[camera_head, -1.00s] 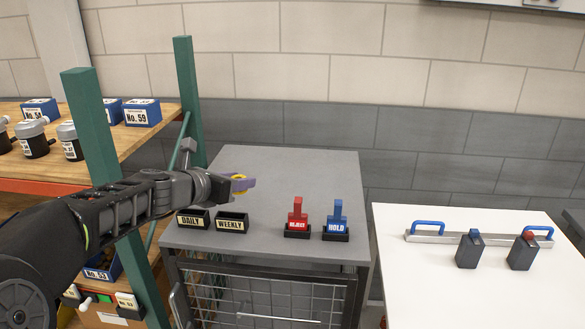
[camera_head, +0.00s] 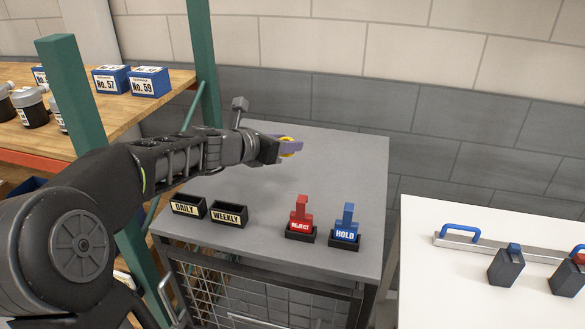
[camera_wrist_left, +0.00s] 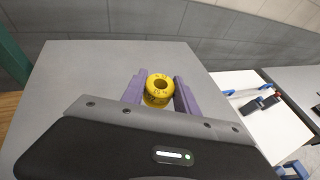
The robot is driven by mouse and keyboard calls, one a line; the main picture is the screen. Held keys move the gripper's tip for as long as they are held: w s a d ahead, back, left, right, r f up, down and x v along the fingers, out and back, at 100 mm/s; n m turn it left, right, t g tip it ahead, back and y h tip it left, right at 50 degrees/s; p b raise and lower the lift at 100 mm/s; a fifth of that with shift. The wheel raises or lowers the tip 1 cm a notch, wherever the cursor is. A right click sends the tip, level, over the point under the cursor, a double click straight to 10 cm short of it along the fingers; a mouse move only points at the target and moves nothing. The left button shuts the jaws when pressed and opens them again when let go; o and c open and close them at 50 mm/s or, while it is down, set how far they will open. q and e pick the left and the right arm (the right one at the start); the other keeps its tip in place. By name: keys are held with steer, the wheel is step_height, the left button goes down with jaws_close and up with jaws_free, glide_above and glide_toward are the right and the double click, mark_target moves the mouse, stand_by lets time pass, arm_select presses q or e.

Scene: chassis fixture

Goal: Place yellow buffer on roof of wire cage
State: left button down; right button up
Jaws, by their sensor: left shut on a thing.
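My left gripper (camera_head: 288,147) has purple fingers and is shut on the yellow buffer (camera_head: 287,154), a small round piece with a hole in its top. In the left wrist view the yellow buffer (camera_wrist_left: 158,88) sits upright between the two fingers (camera_wrist_left: 158,92). The wire cage (camera_head: 340,160) has a flat grey roof and a mesh front. The gripper holds the buffer over the rear middle of the roof; whether it touches the surface I cannot tell. My right gripper is not in view.
On the roof's front stand the DAILY bin (camera_head: 188,206), the WEEKLY bin (camera_head: 228,213), a red REJECT stamp (camera_head: 301,218) and a blue HOLD stamp (camera_head: 346,225). A green-posted shelf (camera_head: 75,95) is at left, a white table (camera_head: 440,290) at right. The roof's middle is clear.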

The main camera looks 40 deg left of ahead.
arm_select(q)
steer(key=b, duration=0.2)
glide_above(286, 184)
step_height(286, 184, down, 5)
steer(key=shift+f, duration=0.15)
steer(key=shift+f+b, duration=0.5)
steer(key=shift+f, duration=1.35)
steer(key=shift+f, duration=0.25)
steer(key=c, duration=0.9)
jaws_free()
steer(key=shift+r, duration=0.1)
steer(key=shift+r, duration=0.1)
